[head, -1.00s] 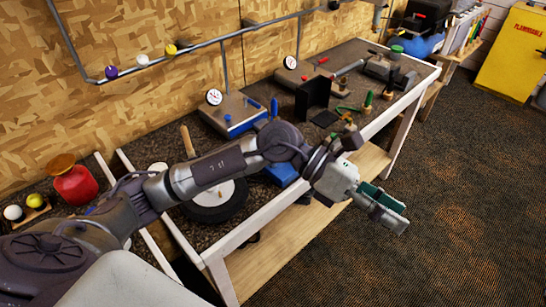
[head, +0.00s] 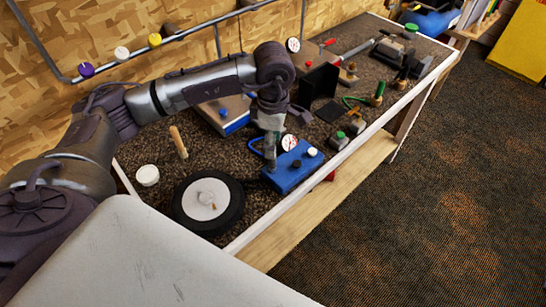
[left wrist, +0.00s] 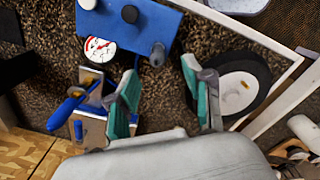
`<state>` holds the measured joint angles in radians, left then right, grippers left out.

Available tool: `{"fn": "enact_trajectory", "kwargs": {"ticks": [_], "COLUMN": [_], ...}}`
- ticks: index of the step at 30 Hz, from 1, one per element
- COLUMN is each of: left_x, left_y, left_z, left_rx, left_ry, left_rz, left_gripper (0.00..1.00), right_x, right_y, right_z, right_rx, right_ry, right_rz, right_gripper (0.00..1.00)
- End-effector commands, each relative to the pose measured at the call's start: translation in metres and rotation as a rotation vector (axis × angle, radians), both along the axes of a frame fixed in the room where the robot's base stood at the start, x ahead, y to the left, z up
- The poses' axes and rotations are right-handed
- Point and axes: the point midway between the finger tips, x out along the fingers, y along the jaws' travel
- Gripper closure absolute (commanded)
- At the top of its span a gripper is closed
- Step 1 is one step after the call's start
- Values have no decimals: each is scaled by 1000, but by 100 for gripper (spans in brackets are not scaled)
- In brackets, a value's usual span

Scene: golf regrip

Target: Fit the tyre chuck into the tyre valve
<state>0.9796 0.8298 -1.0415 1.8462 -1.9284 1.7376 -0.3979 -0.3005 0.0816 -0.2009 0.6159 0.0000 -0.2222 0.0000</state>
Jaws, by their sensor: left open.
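The tyre (head: 235,212) lies flat on the bench with a pale hub and a small brass piece, likely the valve, at its middle. It also shows at the right of the left wrist view (left wrist: 262,72). A blue box (head: 283,180) with a dial and knobs stands right of it. In the left wrist view, a grey stubby piece (left wrist: 157,55), perhaps the tyre chuck, stands at the near edge of the blue box (left wrist: 185,25). My left gripper (head: 271,160) points down by the box. Its teal-padded fingers (left wrist: 160,78) are open and empty, the grey piece ahead between them. My right gripper is out of view.
A black upright panel (head: 318,82) and several small fittings are further right. The floor right of the bench is clear.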

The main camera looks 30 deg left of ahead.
Motion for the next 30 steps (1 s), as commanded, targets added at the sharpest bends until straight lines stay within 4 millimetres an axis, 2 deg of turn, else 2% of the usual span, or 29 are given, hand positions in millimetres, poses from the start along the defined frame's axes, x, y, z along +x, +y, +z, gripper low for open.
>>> {"fn": "enact_trajectory", "kwargs": {"ticks": [1, 3, 5, 8, 10, 12, 15, 18, 21, 24, 27, 30], "left_x": [0, 0, 0, 0, -1, -4, -5, -4, -3, -3, -3, -3], "left_y": [0, 0, 0, 0, 0, -1, -2, -2, -2, -2, -2, -2], "left_z": [-7, -16, -21, -26, -31, -40, -56, -70, -77, -78, -78, -78], "left_rx": [0, -1, -1, -1, -1, -1, -1, -2, -1, -2, -2, -2], "left_ry": [4, 3, 2, 1, 4, 6, 5, 3, 1, -2, -1, -1], "left_rz": [3, 2, 1, 1, 1, 1, 1, 1, 1, 1, 1, 1], "left_gripper": [49, 49, 49, 49, 49, 49, 49, 49, 49, 49, 49, 64], "right_x": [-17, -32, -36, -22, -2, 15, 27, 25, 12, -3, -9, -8], "right_y": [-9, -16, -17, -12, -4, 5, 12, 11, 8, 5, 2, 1], "right_z": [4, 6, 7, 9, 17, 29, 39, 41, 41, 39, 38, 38], "right_rx": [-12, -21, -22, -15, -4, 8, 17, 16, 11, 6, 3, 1], "right_ry": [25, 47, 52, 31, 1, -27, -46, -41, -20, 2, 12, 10], "right_rz": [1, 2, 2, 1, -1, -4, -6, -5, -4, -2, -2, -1], "right_gripper": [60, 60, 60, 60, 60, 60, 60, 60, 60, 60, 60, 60]}}
